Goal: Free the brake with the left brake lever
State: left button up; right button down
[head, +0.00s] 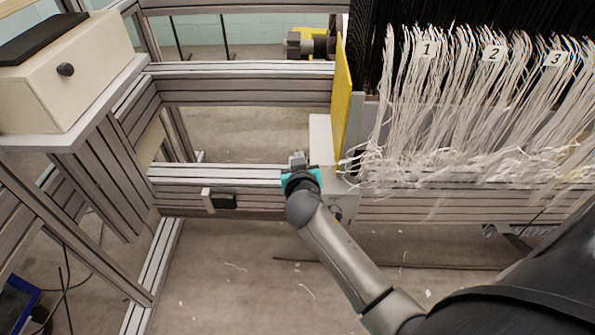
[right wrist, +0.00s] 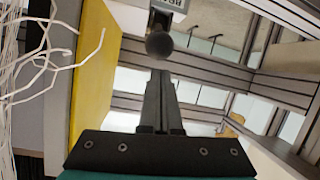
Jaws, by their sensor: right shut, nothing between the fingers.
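In the head view my right gripper (head: 298,158) is at the end of the arm that comes in from the lower right. It is beside the lower rail, just left of the yellow plate. In the right wrist view its fingers (right wrist: 159,82) are together and empty. A dark ball knob (right wrist: 159,45), which looks like the brake lever's end, is just beyond the fingertips. I cannot tell whether they touch. The lever's shaft does not show clearly, and I cannot pick the lever out in the head view. My left gripper is not in view.
A yellow plate (head: 342,105) stands close to the right of my gripper. White warp threads (head: 430,110) hang farther right. Aluminium rails (head: 230,92) run across behind. A beige box (head: 75,75) with a black knob is at the left. Open floor (head: 230,270) lies in front.

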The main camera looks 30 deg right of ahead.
jog(key=r, duration=0.1)
jog(key=w+r+p, duration=0.1)
jog(key=shift+d+r, duration=0.1)
jog(key=shift+r, duration=0.2)
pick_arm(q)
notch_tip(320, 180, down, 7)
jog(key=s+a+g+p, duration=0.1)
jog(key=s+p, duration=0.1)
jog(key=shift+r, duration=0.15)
pick_arm(e)
jog(key=s+a, duration=0.4)
jog(key=s, duration=0.4)
jog(key=shift+s+a, duration=0.35)
jog(key=shift+s, duration=0.05)
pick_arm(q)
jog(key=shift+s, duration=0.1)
